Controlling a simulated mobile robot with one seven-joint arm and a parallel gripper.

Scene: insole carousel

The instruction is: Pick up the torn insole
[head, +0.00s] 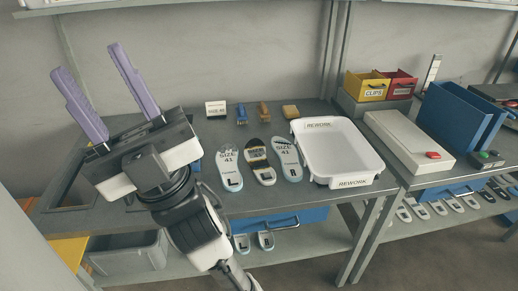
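Three insole shapes lie side by side on the grey bench. The left one (229,170) is pale and marked SIZE 41 and L. The right one (287,160) is pale, marked SIZE 41 and R, with dark marks near its toe. The middle one (259,161) is smaller, with a dark toe and a yellowish band. I cannot tell for sure which is torn. My gripper (88,60) has two purple fingers, spread apart with nothing between them. It is raised at the left, away from the insoles, pointing up and left.
A white REWORK tray (372,178) stands just right of the insoles and looks empty. Behind are a small sign (216,108) and several brushes or blocks. Yellow (366,88) and red bins, a blue holder (455,118) and a white box (408,140) with a red button stand farther right.

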